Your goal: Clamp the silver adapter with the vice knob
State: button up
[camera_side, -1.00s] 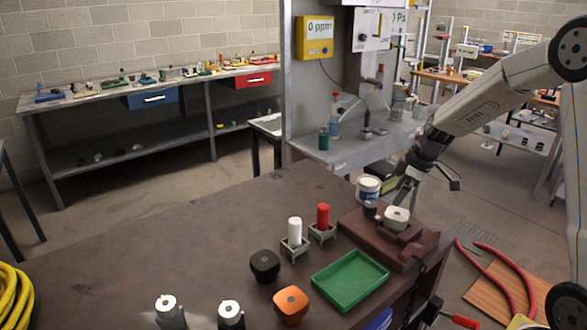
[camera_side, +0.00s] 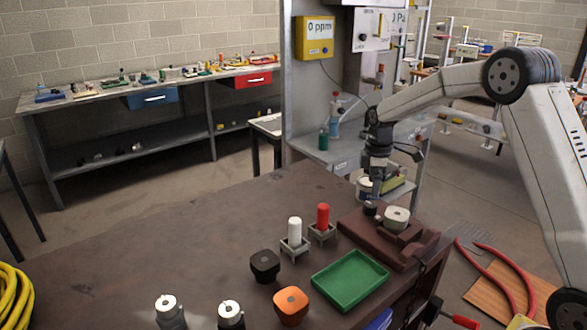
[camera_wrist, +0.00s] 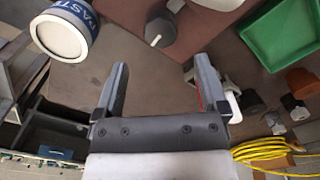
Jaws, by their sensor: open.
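The brown-red vice (camera_side: 410,250) sits at the table's right end. The silver adapter (camera_side: 397,216) stands on it, and a pale part at the top edge of the wrist view (camera_wrist: 220,3) looks like the same adapter. The dark vice knob (camera_side: 370,209) is just left of the adapter; in the wrist view, the round knob with a white mark (camera_wrist: 163,26) lies beyond the fingertips, roughly centred between them. My gripper (camera_side: 374,196) points down over the knob, its tips partly hidden in the side view. In the wrist view its fingers (camera_wrist: 160,72) are apart and empty.
A white tin with a blue band (camera_wrist: 65,30) stands close to one finger. The green tray (camera_side: 349,281) lies in front of the vice. Red (camera_side: 323,216) and white (camera_side: 295,230) cylinders stand in holders to the left. Black (camera_side: 265,265) and orange (camera_side: 290,304) blocks are nearer.

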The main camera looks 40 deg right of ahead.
aim_at(371, 204)
jog(key=shift+f, duration=3.65)
grip_shut()
